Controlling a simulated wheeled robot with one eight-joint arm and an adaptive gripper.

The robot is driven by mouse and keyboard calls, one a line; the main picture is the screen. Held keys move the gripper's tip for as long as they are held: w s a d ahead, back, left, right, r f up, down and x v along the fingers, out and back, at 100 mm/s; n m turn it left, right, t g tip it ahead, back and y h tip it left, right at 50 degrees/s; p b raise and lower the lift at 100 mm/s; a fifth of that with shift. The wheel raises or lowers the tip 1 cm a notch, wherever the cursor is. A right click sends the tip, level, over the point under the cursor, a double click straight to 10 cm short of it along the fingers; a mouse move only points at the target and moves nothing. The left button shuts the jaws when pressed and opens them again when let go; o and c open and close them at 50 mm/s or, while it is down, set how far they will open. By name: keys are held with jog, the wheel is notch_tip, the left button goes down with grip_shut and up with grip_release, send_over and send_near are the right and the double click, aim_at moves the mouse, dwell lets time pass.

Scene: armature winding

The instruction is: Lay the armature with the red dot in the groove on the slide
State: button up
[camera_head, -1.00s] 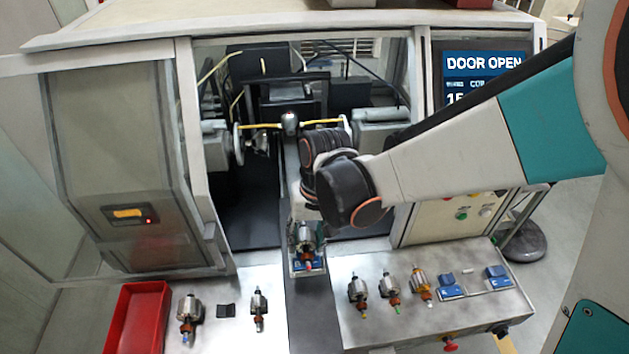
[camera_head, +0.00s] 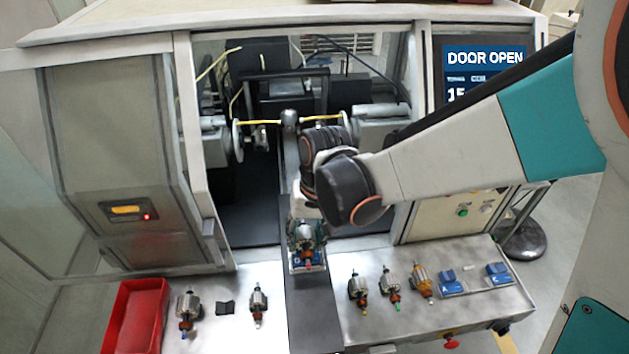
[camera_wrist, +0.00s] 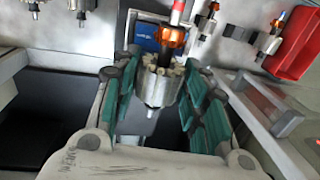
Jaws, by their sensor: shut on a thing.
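The armature with the red dot (camera_head: 306,241) is in my gripper (camera_head: 305,228) over the slide (camera_head: 315,318). Its red end points toward the front. In the wrist view the armature (camera_wrist: 158,86) sits between the green-padded fingers of my gripper (camera_wrist: 160,92), shut on its steel core; its red tip is at the top edge. A blue holder (camera_wrist: 145,37) on the slide shows just behind the armature's shaft. My wrist and the armature hide most of the holder and its groove, so I cannot tell whether the armature touches it.
Left of the slide lie two more armatures (camera_head: 187,308), a black block (camera_head: 225,307) and a red bin (camera_head: 140,315). The winding machine's doorway (camera_head: 250,200) is open behind.

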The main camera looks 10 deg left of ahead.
jog(key=o, duration=1.3)
jog(key=shift+o, duration=0.2)
jog(key=shift+r, duration=0.1)
